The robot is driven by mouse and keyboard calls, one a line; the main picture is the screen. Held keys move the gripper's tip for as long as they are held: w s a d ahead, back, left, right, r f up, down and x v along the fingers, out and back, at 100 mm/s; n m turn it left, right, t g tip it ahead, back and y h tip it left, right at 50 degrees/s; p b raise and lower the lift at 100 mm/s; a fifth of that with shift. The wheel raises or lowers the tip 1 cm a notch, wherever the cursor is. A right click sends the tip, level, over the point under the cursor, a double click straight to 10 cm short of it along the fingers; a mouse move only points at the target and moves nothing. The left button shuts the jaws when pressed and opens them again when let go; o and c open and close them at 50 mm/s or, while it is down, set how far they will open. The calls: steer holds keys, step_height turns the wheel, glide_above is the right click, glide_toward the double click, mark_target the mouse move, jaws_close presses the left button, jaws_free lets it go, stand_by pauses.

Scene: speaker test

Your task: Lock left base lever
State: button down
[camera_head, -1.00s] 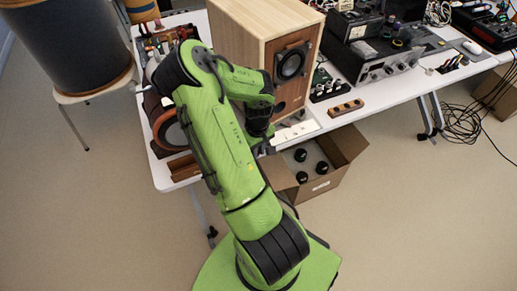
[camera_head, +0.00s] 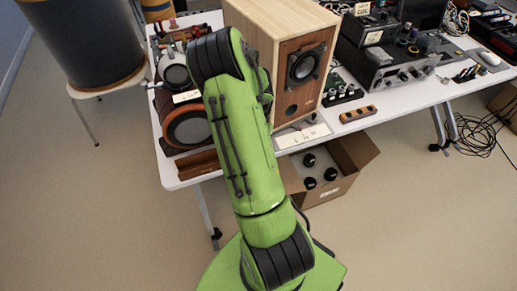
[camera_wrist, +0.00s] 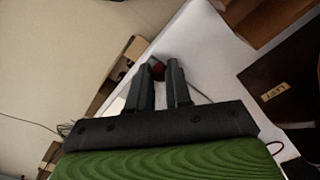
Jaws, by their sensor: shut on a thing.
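I cannot tell if this piece is the left base lever. A dark panel (camera_wrist: 262,78) with a tag reading "LEFT" (camera_wrist: 277,92) is to the right of the fingers. In the head view the wooden speaker (camera_head: 262,30) stands upright on the table, with its round driver facing front right. My arm hides my gripper there, and no lever can be made out.
An open carton (camera_head: 345,182) with several dark round-topped items stands below the front edge.

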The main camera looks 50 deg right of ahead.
steer(key=shift+w+d+m, duration=0.1)
steer(key=shift+w+m, duration=0.2)
steer(key=shift+m, duration=0.4)
steer(key=shift+w+d+m, duration=0.1)
steer(key=shift+w+m, duration=0.2)
steer(key=shift+m, duration=0.4)
steer(key=c, duration=1)
jaws_free()
steer(key=shift+c, duration=0.2)
steer(key=shift+r, duration=0.1)
step_height(320, 180, up, 16)
steer(key=p, duration=0.4)
steer(key=shift+f, duration=0.2)
